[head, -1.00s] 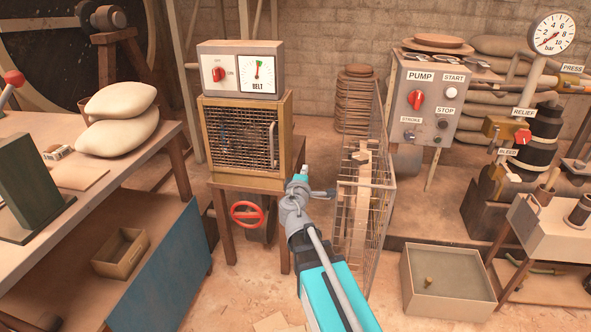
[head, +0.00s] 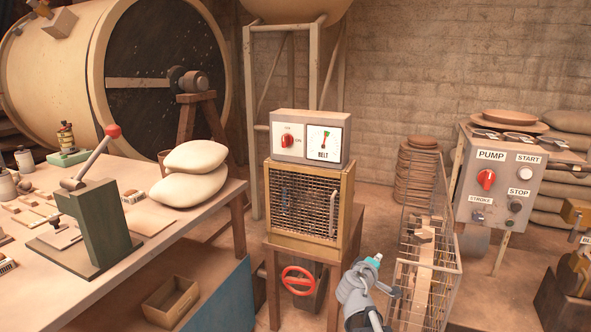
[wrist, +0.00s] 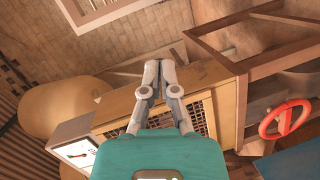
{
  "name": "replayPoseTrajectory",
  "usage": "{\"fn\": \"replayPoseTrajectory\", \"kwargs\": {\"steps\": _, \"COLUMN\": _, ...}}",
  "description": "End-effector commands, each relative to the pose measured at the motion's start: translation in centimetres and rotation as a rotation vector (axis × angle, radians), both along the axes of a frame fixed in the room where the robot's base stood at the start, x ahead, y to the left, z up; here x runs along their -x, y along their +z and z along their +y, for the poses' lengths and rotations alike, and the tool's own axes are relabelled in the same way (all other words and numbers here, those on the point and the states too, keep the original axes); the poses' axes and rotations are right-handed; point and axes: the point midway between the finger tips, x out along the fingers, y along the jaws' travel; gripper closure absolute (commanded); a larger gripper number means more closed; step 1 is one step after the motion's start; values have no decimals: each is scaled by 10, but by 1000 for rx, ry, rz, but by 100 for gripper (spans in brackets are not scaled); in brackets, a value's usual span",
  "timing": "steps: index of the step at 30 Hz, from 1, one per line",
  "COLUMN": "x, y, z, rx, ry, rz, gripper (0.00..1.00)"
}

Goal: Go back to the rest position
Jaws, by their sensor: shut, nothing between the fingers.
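My gripper (wrist: 158,64) shows in the wrist view with its two grey fingers together and nothing between them. In the head view my gripper (head: 392,290) is at the lower middle right, in front of the wire cage and just right of the red handwheel (head: 299,281). The belt box (head: 310,137), with a red knob and a dial, stands on a wooden cabinet with a mesh front (head: 306,203). In the wrist view the cabinet lies behind the fingers, and the red handwheel (wrist: 287,119) is at the right.
A wire cage (head: 456,268) stands right of my gripper. The pump panel (head: 501,180) is farther right. At the left is a workbench (head: 165,240) with a green lever press (head: 98,225) and pale sacks (head: 190,187). A large drum (head: 62,65) stands behind it.

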Motion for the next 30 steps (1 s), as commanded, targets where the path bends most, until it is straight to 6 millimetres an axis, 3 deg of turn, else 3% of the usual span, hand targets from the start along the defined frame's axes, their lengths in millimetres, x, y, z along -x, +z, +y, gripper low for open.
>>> {"fn": "replayPoseTrajectory", "kwargs": {"steps": 6, "x": 29, "y": -40, "z": -15, "rx": -259, "ry": -167, "rz": 83, "gripper": 100}}
{"fn": "replayPoseTrajectory", "kwargs": {"steps": 13, "x": 60, "y": -81, "z": -11, "rx": -506, "ry": -308, "rz": 202, "gripper": 100}}
{"fn": "replayPoseTrajectory", "kwargs": {"steps": 21, "x": 103, "y": -124, "z": 18, "rx": -810, "ry": -450, "rz": 404, "gripper": 100}}
{"fn": "replayPoseTrajectory", "kwargs": {"steps": 30, "x": 138, "y": -145, "z": 55, "rx": -1035, "ry": -527, "rz": 598, "gripper": 100}}
